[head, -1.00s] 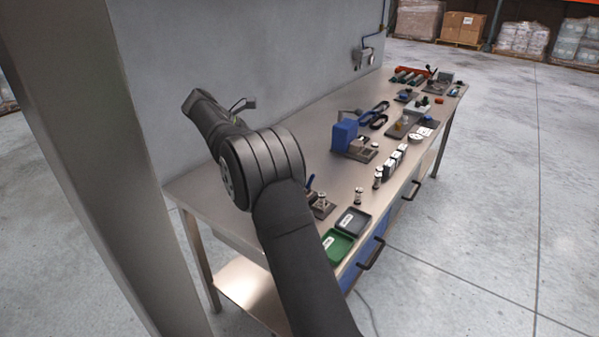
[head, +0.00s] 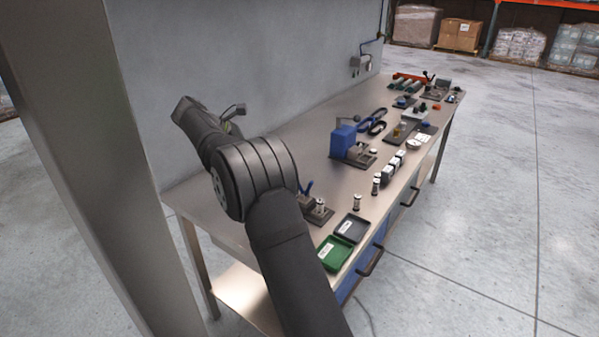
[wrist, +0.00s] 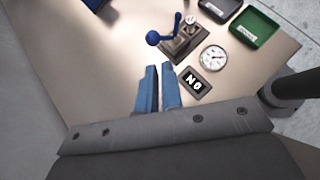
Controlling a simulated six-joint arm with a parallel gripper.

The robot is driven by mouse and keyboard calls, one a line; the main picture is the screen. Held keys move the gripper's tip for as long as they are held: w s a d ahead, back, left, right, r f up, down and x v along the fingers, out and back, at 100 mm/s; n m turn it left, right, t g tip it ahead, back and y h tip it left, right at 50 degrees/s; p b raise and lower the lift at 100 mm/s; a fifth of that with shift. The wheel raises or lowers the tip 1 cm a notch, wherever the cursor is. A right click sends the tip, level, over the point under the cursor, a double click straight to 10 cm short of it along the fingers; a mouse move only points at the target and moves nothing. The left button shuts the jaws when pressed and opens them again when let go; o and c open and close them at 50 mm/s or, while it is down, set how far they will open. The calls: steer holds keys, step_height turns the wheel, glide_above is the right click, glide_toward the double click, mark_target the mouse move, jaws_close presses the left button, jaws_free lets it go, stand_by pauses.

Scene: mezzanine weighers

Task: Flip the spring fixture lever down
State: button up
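The spring fixture (head: 322,216) stands near the left end of the bench, a dark plate with a silver cylinder on it. Its blue lever (head: 306,188) rises upright at a slant. In the wrist view the fixture (wrist: 184,46) is beyond my fingers, with a blue ball (wrist: 152,38) at its left and a blue handle (wrist: 177,20) sticking up. My gripper (wrist: 158,68) has two blue fingers with a narrow empty gap between them. The tips are apart from the fixture, on its near side.
A green tray (head: 333,253) and a dark tray (head: 352,228) stand along the front edge. A blue device (head: 344,140) stands further along. Bare bench lies left of my fingers.

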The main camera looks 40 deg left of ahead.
steer(key=f+m+t, duration=0.1)
steer(key=w+d+f+m+t, duration=0.1)
steer(key=f+t, duration=0.1)
steer(key=shift+w+d+f+m+t+h, duration=0.15)
steer(key=shift+d+f+m+t+h, duration=0.15)
steer(key=shift+f+m, duration=0.1)
jaws_close()
steer(key=s+f+t+y, duration=0.4)
steer(key=f+y, duration=0.4)
steer(key=f, duration=0.2)
steer(key=shift+s+d+f+y, duration=0.2)
steer(key=shift+s+y, duration=0.2)
steer(key=shift+s, duration=0.2)
steer(key=shift+w, duration=0.1)
steer(key=x, duration=1)
steer(key=shift+w, duration=0.15)
steer(key=d+r, duration=0.1)
steer(key=w+d+r, duration=0.1)
steer(key=d, duration=0.1)
steer(key=shift+w, duration=0.2)
